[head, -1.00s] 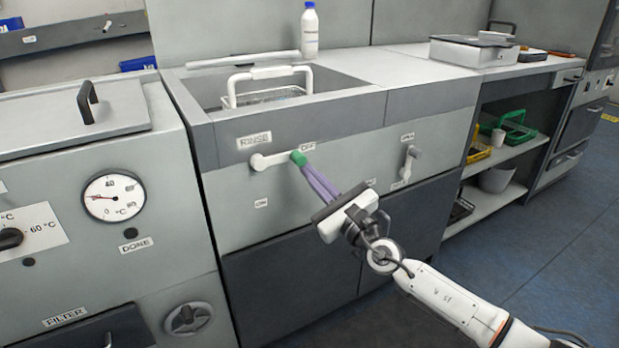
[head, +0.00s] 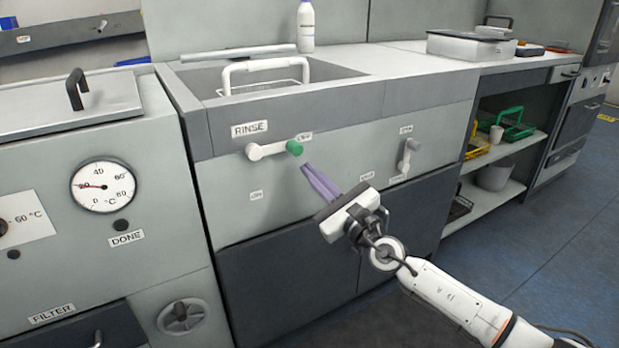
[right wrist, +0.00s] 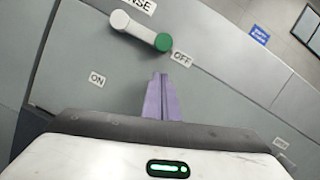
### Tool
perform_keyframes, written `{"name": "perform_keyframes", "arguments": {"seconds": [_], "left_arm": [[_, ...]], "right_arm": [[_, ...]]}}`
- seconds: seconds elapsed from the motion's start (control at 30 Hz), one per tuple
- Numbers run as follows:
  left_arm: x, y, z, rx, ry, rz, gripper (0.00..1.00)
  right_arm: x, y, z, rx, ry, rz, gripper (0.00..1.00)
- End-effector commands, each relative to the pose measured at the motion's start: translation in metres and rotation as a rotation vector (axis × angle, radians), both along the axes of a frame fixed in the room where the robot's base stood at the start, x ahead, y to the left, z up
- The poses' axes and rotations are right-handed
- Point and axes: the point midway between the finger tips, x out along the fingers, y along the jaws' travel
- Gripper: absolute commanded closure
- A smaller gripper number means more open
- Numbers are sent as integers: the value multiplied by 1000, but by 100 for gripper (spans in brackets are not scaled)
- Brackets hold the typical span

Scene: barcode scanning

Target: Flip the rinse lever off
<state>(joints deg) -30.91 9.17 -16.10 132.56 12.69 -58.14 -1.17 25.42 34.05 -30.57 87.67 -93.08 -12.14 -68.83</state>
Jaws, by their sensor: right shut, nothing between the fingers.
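The rinse lever (head: 273,149) is a white arm with a green knob (head: 294,147) on the sink front, under the RINSE label (head: 249,128). The ON label (head: 256,196) is below. My right gripper (head: 308,168) has purple fingers that are shut and empty, just below and right of the knob with a gap between. In the right wrist view the fingers (right wrist: 161,78) point toward the green knob (right wrist: 163,42), apart from it. My left gripper is not in view.
A second, grey-white lever (head: 408,156) is on the same panel to the right. A wire basket with a white handle (head: 265,64) sits in the sink, and a white bottle (head: 305,27) stands behind. A dial gauge (head: 103,186) is on the left unit.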

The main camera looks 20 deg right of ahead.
Motion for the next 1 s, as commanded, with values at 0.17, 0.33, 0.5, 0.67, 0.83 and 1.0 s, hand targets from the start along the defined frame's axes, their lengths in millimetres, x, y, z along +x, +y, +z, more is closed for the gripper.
{"name": "perform_keyframes", "arguments": {"seconds": [0.17,0.33,0.5,0.67,0.83,1.0], "left_arm": [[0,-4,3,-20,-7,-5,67],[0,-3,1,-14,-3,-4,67],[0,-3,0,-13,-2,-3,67],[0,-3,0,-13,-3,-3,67],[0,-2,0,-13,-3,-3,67],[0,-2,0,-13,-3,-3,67]], "right_arm": [[-29,-9,-17,-2,7,2,100],[-64,-18,-27,-4,5,1,100],[-86,-24,-31,-2,3,1,100],[-94,-26,-32,0,1,1,100],[-95,-26,-32,0,1,1,100],[-94,-26,-33,0,1,1,100]]}}
